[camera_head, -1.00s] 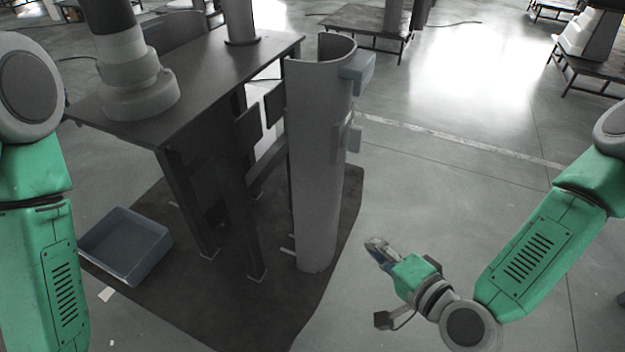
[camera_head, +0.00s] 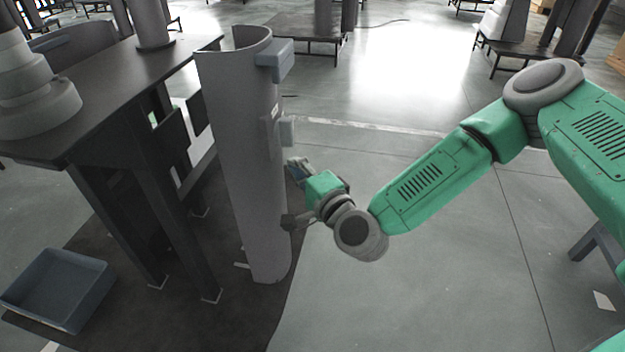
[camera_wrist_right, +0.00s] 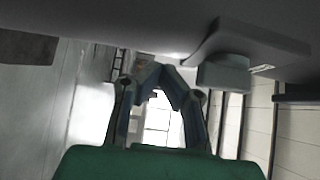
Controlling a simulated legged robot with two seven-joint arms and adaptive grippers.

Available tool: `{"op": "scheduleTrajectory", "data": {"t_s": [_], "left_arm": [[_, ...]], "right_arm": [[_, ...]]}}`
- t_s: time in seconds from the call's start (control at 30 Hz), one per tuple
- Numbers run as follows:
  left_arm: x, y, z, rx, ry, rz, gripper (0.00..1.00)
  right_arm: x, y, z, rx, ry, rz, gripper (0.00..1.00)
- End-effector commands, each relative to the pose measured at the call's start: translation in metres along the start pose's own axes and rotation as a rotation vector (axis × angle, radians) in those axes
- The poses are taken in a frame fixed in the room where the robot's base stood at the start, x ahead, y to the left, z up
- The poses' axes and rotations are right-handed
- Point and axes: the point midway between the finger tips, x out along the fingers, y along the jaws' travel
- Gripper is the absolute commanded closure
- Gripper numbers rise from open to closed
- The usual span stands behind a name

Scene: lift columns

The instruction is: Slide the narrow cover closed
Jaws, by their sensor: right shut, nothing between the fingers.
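The narrow cover (camera_head: 237,150) is a tall, upright, curved grey panel beside the dark table. A larger block (camera_head: 275,60) sticks out near its top, and a smaller block (camera_head: 287,131) lower down. My right gripper (camera_head: 295,168) is shut and empty, just below the smaller block at the cover's right side; I cannot tell whether it touches. In the right wrist view the fingertips (camera_wrist_right: 162,76) meet, with a grey surface above and a small block (camera_wrist_right: 222,73) to the right. My left gripper is not in view.
The dark table (camera_head: 115,75) with a grey stepped column (camera_head: 35,95) stands left of the cover. A blue-grey tray (camera_head: 60,290) lies on the floor mat at lower left. The floor right of the cover is open.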

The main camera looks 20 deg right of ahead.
Motion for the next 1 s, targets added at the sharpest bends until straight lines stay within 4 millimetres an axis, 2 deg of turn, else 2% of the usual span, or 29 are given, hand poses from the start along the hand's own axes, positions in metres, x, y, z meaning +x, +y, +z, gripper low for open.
{"op": "scheduleTrajectory", "data": {"t_s": [0.2, 0.57, 0.67, 0.9, 1.0], "left_arm": [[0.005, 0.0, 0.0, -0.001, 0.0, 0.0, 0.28], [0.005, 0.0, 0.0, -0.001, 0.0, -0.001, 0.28], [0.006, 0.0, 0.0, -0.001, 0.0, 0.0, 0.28], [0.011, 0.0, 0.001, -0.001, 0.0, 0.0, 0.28], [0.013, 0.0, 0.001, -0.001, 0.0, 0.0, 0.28]], "right_arm": [[0.011, -0.001, 0.013, -0.004, -0.001, 0.0, 1.0], [0.012, 0.0, 0.012, 0.0, -0.001, -0.001, 1.0], [0.021, 0.0, 0.023, -0.002, -0.005, -0.002, 1.0], [0.059, -0.001, 0.062, -0.005, -0.004, -0.003, 1.0], [0.067, -0.001, 0.07, -0.004, -0.003, -0.002, 1.0]]}}
